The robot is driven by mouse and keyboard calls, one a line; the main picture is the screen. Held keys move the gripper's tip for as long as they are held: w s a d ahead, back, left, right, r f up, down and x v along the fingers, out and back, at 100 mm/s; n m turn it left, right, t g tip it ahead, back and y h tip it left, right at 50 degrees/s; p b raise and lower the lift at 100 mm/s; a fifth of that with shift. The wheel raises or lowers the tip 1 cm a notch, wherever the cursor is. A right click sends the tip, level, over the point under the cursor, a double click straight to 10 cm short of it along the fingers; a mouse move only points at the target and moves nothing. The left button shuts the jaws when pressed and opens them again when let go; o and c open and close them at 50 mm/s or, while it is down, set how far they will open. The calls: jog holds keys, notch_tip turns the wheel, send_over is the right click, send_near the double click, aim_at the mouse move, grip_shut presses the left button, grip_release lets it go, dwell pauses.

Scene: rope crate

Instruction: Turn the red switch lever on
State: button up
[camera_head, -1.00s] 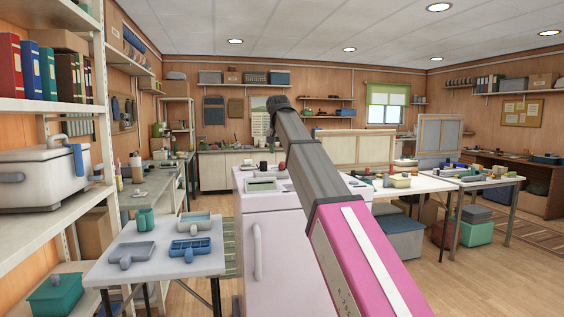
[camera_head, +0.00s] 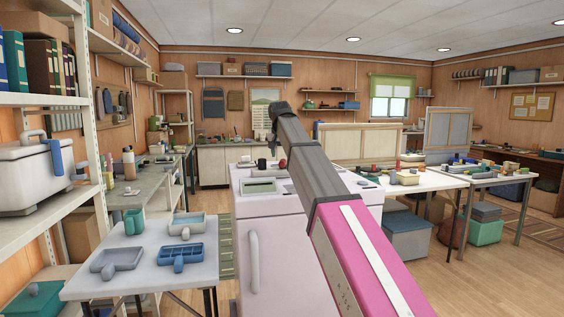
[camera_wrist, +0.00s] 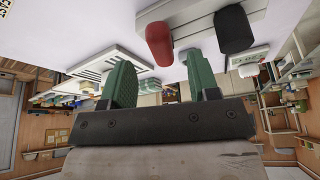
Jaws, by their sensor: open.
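A red lever (camera_wrist: 159,40) and a black lever (camera_wrist: 232,28) sit side by side on a light grey block (camera_wrist: 195,18) in the wrist view, which looks upside down. In the head view, small red (camera_head: 283,165) and dark (camera_head: 262,164) shapes show on top of a pale cabinet (camera_head: 270,200). My gripper (camera_wrist: 163,80) is open and empty, its two green fingers apart. The red lever appears beyond the gap between the fingers, with no visible contact. In the head view my gripper (camera_head: 274,110) is dark, small and raised above the cabinet top. The lever's on or off position is unclear.
A white slatted item (camera_wrist: 100,65) lies near the levers. A small table (camera_head: 140,280) with blue and grey trays stands left of the cabinet. A shelf (camera_head: 90,130) is at far left. Work tables (camera_head: 425,181) stand to the right, with open floor (camera_head: 470,270) in front.

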aim_at(283, 161)
jog(key=shift+x, duration=2.1)
jog(key=c, duration=0.9)
jog(key=shift+d, duration=0.1)
jog(key=n+y, duration=0.1)
jog(key=n, duration=0.1)
jog(key=d+n, duration=0.1)
jog(key=n, duration=0.1)
jog(key=shift+w+d+y, duration=0.1)
jog(key=shift+d+y, duration=0.1)
jog(key=shift+y, duration=0.2)
jog(key=shift+w+d+n+g+y, duration=0.15)
jog(key=shift+d+n+y, duration=0.1)
jog(key=shift+n, duration=0.4)
jog(key=shift+w+d+n+g+y, duration=0.1)
jog(key=shift+n+y, duration=0.1)
jog(key=shift+n, duration=0.5)
jog(key=shift+w+d+n+g+y, duration=0.15)
jog(key=shift+d+n+y, duration=0.1)
jog(key=shift+n, duration=0.4)
jog(key=shift+s, duration=0.1)
jog(key=o, duration=0.9)
